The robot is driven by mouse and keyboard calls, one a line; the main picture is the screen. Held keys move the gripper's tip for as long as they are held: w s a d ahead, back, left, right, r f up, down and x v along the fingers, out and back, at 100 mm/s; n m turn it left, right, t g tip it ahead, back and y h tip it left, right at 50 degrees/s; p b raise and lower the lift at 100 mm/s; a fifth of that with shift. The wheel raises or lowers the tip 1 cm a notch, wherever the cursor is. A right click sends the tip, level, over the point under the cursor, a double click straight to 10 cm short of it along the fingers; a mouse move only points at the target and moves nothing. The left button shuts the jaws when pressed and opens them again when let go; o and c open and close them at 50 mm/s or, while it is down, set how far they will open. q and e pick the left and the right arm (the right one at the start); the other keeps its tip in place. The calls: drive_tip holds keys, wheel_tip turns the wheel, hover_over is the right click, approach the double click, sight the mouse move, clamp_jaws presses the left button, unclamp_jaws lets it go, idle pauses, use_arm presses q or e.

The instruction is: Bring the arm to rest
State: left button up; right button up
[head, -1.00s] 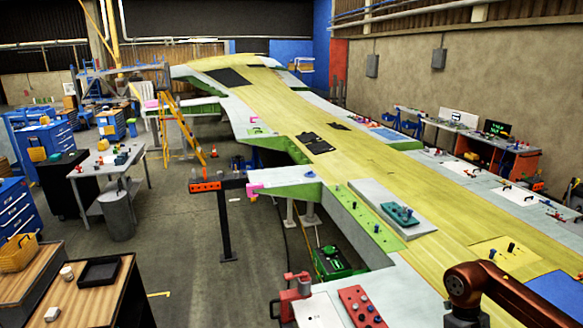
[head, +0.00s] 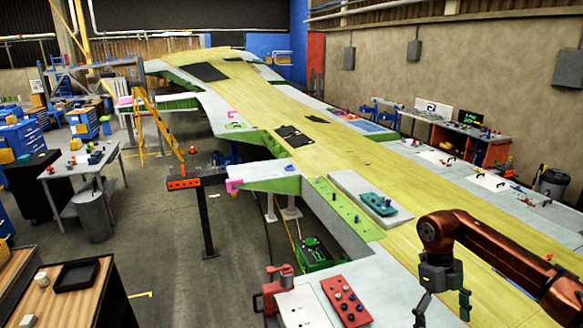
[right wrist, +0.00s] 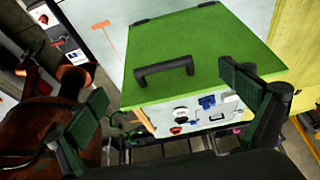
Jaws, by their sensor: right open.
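My right arm comes in from the lower right of the head view, rust-brown, bent at its elbow. Its dark gripper (head: 442,306) hangs fingers down over the near part of the wing jig (head: 395,262). In the right wrist view the two fingers of the gripper (right wrist: 165,92) stand wide apart with nothing between them. Beyond them is a green panel (right wrist: 205,50) with a black handle (right wrist: 164,70). No contact between fingers and panel shows. My left gripper is not in view.
A teal block (head: 379,204) sits on a grey plate farther up the wing. A black tray (head: 77,275) is on the wooden bench at lower left. Open floor (head: 180,270) lies between.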

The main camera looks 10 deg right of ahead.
drive_tip(key=s+d+f+t+b, duration=0.1)
drive_tip(key=s+f, duration=0.6)
drive_tip(key=f, duration=0.1)
drive_tip(key=shift+d+b, duration=0.35)
drive_tip(key=shift+b, duration=0.05)
idle(0.9)
drive_tip(key=shift+w+f, duration=0.1)
drive_tip(key=shift+w, duration=0.1)
